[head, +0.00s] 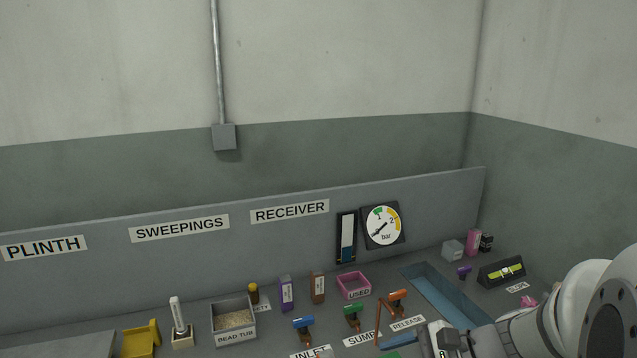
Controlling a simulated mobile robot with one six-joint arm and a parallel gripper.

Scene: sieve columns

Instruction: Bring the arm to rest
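My arm comes in from the lower right, with pale rounded links and a dark joint face. My gripper (437,340) is at the bottom of the head view, right of the RELEASE label and in front of the blue recess. Its fingers are small and partly cut off by the lower edge, so I cannot tell whether they are open or shut. I see nothing clearly held in it.
Left of my gripper stand orange (397,302), green (353,317) and blue (303,329) handled valves. A bead tub (233,304), a pink USED bin (353,284) and a spirit level (501,271) are on the bench. A gauge (382,226) hangs on the back panel.

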